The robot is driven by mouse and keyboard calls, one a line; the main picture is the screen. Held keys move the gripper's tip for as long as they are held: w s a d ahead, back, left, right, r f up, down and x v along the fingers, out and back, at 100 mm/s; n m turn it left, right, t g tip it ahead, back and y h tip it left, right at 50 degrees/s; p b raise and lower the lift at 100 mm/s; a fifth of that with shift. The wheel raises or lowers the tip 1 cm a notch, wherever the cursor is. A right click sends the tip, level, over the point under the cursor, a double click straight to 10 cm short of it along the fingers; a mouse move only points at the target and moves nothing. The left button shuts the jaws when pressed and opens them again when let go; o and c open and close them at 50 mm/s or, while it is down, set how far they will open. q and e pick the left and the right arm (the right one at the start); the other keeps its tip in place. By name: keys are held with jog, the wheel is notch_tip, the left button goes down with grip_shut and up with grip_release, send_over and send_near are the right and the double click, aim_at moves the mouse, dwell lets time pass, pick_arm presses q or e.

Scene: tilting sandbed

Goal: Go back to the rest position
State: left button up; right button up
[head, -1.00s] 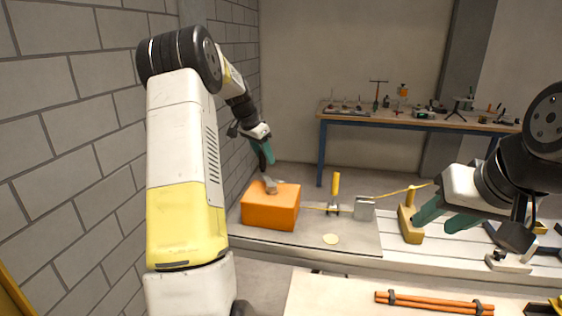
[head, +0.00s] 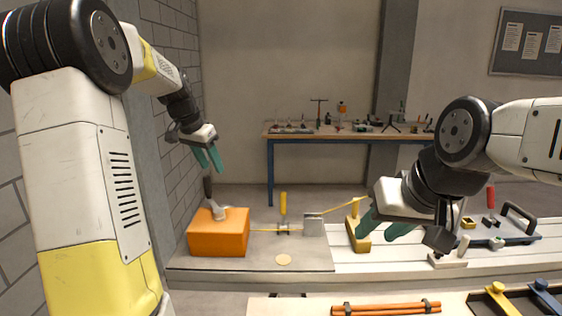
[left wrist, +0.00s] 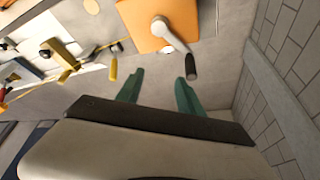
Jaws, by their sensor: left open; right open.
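My left gripper (head: 208,158) is open and empty, above and slightly left of the orange block (head: 218,240) in the head view. Its green fingers also show in the left wrist view (left wrist: 158,86), apart from everything. A tool with a dark handle and a grey head (head: 219,212) stands on the orange block, its handle tilted up; it also shows in the left wrist view (left wrist: 172,36). My right gripper (head: 382,228) is open, with its green fingers in front of a yellow block (head: 362,244). I cannot tell whether they touch it.
The long bench (head: 300,262) carries a yellow-handled tool (head: 283,205), a grey block (head: 313,224), a pale disc (head: 284,260) and a dark tray (head: 500,238) at the right. Orange rods (head: 385,309) lie on the near table. A brick wall (head: 178,130) stands at the left, and a tool-covered table (head: 290,135) behind.

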pick_arm(q)
jog(key=s+d+n+t, duration=0.1)
jog(key=s+d, duration=0.4)
jog(key=s, duration=1)
jog(key=s+d+n+t, duration=0.1)
jog(key=s+d+n, duration=0.2)
jog(key=s, duration=1.2)
jog(key=d, duration=0.3)
jog(key=shift+s+r+n, duration=0.15)
jog(key=shift+s+n, duration=0.05)
jog(key=shift+n, duration=0.2)
